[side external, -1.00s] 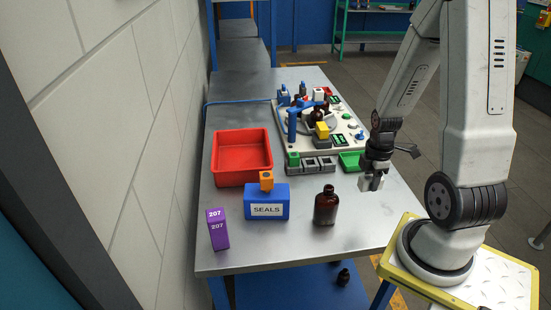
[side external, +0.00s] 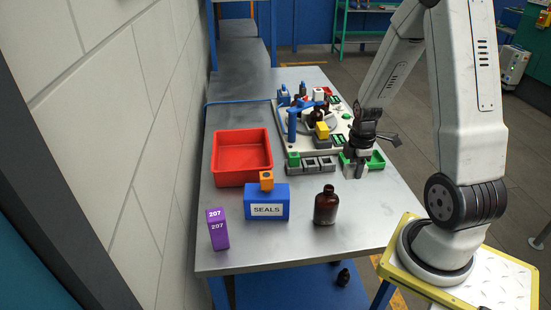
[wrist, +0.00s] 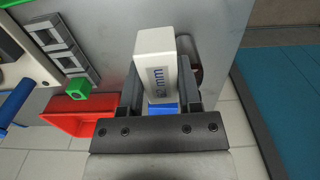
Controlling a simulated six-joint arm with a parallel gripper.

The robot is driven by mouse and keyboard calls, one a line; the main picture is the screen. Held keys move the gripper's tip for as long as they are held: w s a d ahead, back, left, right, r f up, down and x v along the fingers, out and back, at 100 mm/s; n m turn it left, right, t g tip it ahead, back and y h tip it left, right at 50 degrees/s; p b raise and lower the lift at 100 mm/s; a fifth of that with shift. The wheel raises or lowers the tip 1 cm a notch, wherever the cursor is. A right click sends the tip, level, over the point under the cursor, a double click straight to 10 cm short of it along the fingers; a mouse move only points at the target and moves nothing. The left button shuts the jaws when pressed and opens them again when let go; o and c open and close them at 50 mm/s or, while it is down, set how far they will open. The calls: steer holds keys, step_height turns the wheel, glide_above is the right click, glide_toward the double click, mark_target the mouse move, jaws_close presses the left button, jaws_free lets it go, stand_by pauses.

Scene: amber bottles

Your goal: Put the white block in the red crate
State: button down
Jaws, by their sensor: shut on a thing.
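My gripper (side external: 356,166) is shut on the white block. In the wrist view the white block (wrist: 155,58), with dark lettering on its face, sits between the two fingers of my gripper (wrist: 160,90). In the side view the block is hard to tell from the fingertips, which are in front of the green tray. The red crate (side external: 216,164) stands on the left of the table, apart from my gripper, and looks empty. Part of it also shows at the lower left of the wrist view (wrist: 72,122).
A grey slotted rack (side external: 309,168) with a green block (side external: 293,158) stands between crate and gripper. The green tray (side external: 377,159) is beside my gripper. A blue SEALS box (side external: 267,201), an amber bottle (side external: 325,207) and a purple box (side external: 218,230) stand nearer the front.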

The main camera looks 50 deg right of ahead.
steer(key=w, duration=0.9)
steer(key=w+a+f, duration=0.1)
steer(key=w, duration=0.8)
steer(key=w+a, duration=0.1)
steer(key=w, duration=0.8)
steer(key=shift+w+a+f, duration=0.25)
steer(key=shift+w, duration=0.1)
glide_toward(243, 170)
steer(key=w+d+f, duration=0.3)
steer(key=shift+d+f, duration=0.1)
steer(key=shift+f, duration=4.95)
steer(key=shift+f, duration=0.2)
steer(key=c, duration=0.6)
jaws_free()
steer(key=shift+r, duration=0.2)
